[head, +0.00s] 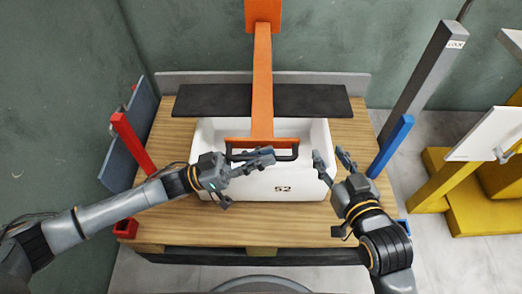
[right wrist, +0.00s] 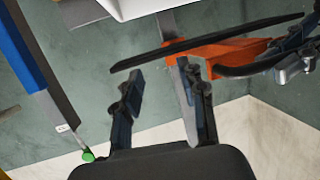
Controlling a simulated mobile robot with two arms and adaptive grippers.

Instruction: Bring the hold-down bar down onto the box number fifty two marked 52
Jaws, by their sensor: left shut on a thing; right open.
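The white box marked 52 (head: 283,189) stands on a wooden pallet, its number facing me. The orange hold-down arm (head: 262,80) reaches from the back over the box, with a wide dark bar (head: 310,99) across it. At its near end is an orange crosspiece with a black handle (head: 285,157). I cannot tell whether the bar touches the box. My left gripper (head: 267,156) is shut on the black handle. My right gripper (head: 332,158) is open and empty near the box's right front corner; its spread fingers show in the right wrist view (right wrist: 162,85).
The pallet (head: 220,225) has a red post (head: 133,143) at left and a blue post (head: 390,146) at right. A grey post marked LOCK (head: 428,68) stands behind right. A yellow frame with a white panel (head: 486,136) is at far right. Green walls close the back.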

